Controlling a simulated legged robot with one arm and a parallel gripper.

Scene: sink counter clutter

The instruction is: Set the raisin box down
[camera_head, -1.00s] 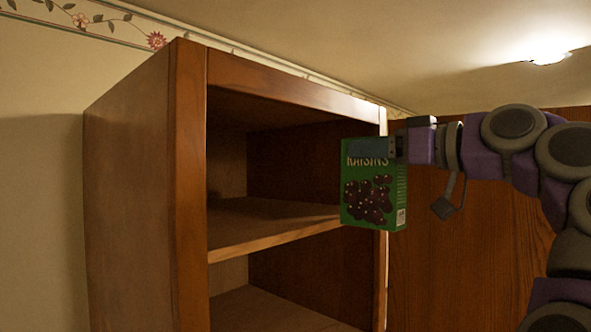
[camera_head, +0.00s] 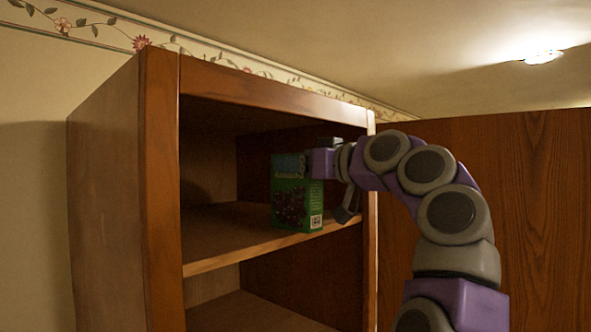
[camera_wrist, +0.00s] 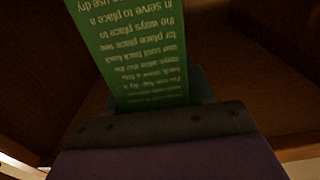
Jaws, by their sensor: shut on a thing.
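The green raisin box (camera_head: 297,203) is upright inside the cabinet, just above or on the middle shelf (camera_head: 222,238) near its front edge. I cannot tell whether its bottom touches the shelf. My gripper (camera_head: 292,166) is shut on the top part of the box and reaches in from the right. In the wrist view, the box's printed green side (camera_wrist: 134,48) rises from the gripper (camera_wrist: 160,106). The fingertips are mostly hidden there.
The open wooden cabinet has a left side wall (camera_head: 110,190) and a front post (camera_head: 370,225) close to my arm. The shelf to the left of the box looks empty. A lower shelf (camera_head: 255,312) is below. A wood panel (camera_head: 530,200) stands at the right.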

